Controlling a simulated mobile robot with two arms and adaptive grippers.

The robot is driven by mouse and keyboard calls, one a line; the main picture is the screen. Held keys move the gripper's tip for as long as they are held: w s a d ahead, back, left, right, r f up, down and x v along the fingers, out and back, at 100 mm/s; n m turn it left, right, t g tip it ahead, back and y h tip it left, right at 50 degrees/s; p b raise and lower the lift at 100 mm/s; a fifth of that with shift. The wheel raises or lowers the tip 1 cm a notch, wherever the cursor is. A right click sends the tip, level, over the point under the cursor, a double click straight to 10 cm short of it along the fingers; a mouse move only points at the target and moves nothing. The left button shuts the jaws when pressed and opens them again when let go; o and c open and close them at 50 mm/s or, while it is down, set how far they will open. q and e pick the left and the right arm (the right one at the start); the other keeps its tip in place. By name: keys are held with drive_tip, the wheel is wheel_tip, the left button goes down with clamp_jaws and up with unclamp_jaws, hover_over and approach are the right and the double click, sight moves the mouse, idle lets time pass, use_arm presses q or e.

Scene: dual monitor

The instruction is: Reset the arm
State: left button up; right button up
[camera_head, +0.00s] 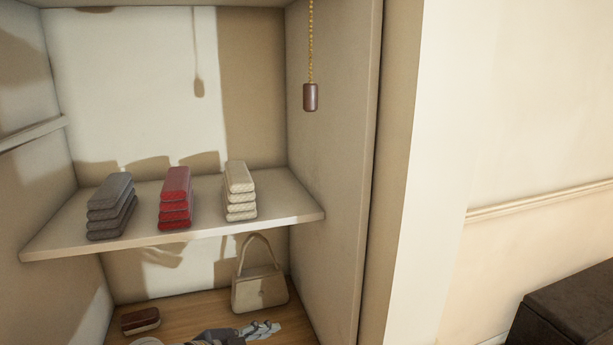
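The view looks into an open closet with a pale shelf (275,216). On the shelf stand a grey stack (111,207), a red stack (175,198) and a cream stack (240,191) of folded or padded items, side by side and apart. Nothing is seen touching the stacks.
A pull chain with a brown handle (310,97) hangs before the right closet wall. A dark box-like piece (575,305) stands at lower right.

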use_arm(q)
drive_tip(key=s+a+f+n+g+y, duration=0.25)
drive_tip(key=s+a+f+n, duration=0.25)
drive_tip(key=s+f, duration=0.3)
drive_tip(key=s+a+f+n+g+y, duration=0.1)
drive_tip(key=s+a+f+n+y, duration=0.3)
drive_tip(key=s, duration=0.5)
drive_tip(key=s+a+f+n+g+y, duration=0.1)
drive_tip(key=s+a+f+n, duration=0.4)
drive_tip(key=s+f, duration=0.35)
wheel_tip(320, 180, down, 27)
drive_tip(key=s+g, duration=0.1)
drive_tip(key=s, duration=0.2)
drive_tip(key=s+a+f+m+g+b, duration=0.1)
drive_tip(key=s+a+f, duration=0.1)
drive_tip(key=s+f, duration=1.3)
drive_tip(key=shift+s+a, duration=0.25)
drive_tip(key=shift+s, duration=0.25)
drive_tip(key=shift+g, duration=0.25)
